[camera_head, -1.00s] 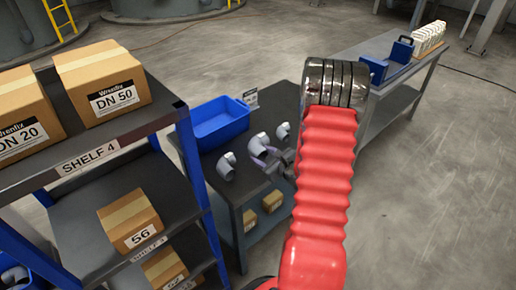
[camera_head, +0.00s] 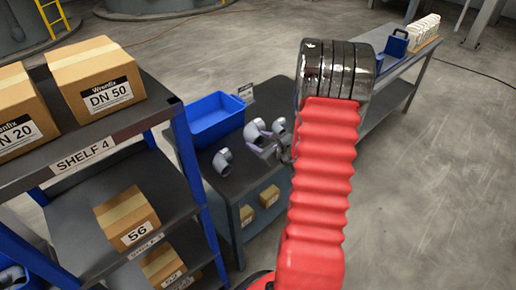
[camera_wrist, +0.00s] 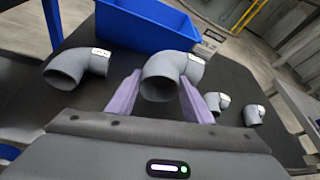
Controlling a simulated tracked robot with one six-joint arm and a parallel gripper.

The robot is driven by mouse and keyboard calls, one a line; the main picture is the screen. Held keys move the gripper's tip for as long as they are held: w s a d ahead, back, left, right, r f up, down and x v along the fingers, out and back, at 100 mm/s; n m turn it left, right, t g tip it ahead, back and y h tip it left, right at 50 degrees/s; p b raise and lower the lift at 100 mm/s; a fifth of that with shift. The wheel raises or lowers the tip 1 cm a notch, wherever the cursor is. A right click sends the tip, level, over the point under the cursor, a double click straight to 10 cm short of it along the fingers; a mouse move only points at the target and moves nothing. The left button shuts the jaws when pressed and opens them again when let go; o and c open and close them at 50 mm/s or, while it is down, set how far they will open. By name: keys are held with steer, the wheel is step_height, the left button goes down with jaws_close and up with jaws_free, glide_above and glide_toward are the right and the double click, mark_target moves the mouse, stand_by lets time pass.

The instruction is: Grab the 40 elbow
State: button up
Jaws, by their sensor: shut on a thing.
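Several grey pipe elbows are on the dark table (camera_head: 232,187). My gripper (camera_wrist: 158,95) is shut on the middle grey elbow (camera_wrist: 167,76), with its purple fingers on either side of it. In the head view this elbow (camera_head: 255,129) is partly hidden by my gripper. It looks raised a little, but I cannot tell whether it is clear of the table. Another large elbow (camera_wrist: 76,66) lies to its left, also in the head view (camera_head: 222,161). Two smaller elbows (camera_wrist: 217,102) and (camera_wrist: 254,115) lie to the right. The size marks are too small to read.
A blue bin (camera_head: 214,117) stands behind the elbows. A shelf rack (camera_head: 105,148) with labelled boxes stands at the left. A workbench (camera_head: 385,92) with blue items is at the back right. Open floor lies at the right.

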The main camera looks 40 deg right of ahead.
steer(key=shift+r, duration=2.55)
